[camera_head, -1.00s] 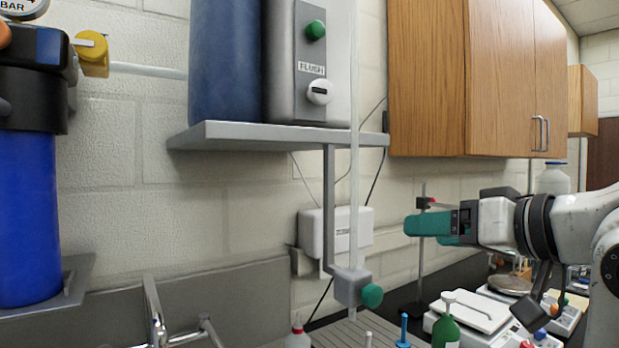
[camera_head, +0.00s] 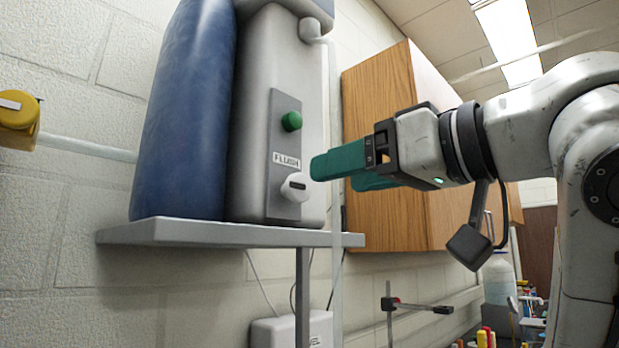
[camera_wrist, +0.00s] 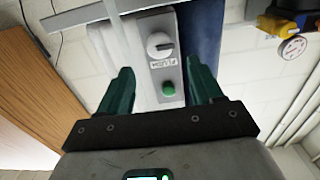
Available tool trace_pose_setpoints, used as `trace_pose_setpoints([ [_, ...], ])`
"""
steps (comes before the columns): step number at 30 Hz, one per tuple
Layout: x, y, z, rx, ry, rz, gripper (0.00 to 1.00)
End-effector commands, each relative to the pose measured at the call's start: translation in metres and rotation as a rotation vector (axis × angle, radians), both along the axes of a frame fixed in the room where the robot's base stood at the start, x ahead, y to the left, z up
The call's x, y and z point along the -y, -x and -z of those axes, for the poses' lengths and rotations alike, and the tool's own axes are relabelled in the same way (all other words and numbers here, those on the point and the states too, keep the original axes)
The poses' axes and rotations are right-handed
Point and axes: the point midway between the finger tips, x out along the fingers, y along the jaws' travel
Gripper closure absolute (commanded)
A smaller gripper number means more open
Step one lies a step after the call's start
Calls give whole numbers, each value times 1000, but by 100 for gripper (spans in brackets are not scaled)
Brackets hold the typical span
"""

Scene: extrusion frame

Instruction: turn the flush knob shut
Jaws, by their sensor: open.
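The flush knob (camera_head: 295,186) is a round white knob with a dark bar mark, just below the FLUSH label on the grey panel of the white unit. In the wrist view the knob (camera_wrist: 159,45) shows between and beyond my fingers, untouched, with its dark mark toward the right. My gripper (camera_head: 325,172) has teal fingers and is open and empty. In the head view its fingertips are just right of the knob. The wrist view shows the gripper (camera_wrist: 158,75) with its fingers spread wide to either side of the panel.
A green button (camera_head: 291,121) sits above the label. A blue tank (camera_head: 185,115) stands left of the unit on a grey shelf (camera_head: 220,236). A clear vertical tube (camera_head: 335,270) runs close to the knob's right. Wooden cabinets (camera_head: 400,215) are behind my arm.

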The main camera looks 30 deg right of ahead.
Motion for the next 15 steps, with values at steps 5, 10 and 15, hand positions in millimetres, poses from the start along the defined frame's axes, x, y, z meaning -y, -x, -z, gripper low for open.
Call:
trace_pose_setpoints([
  [5, -10, -32, -1, -3, -1, 0, 35],
  [10, -17, -53, -1, -1, 0, 1, 35],
  [15, -20, -62, 0, 0, 1, 1, 35],
])
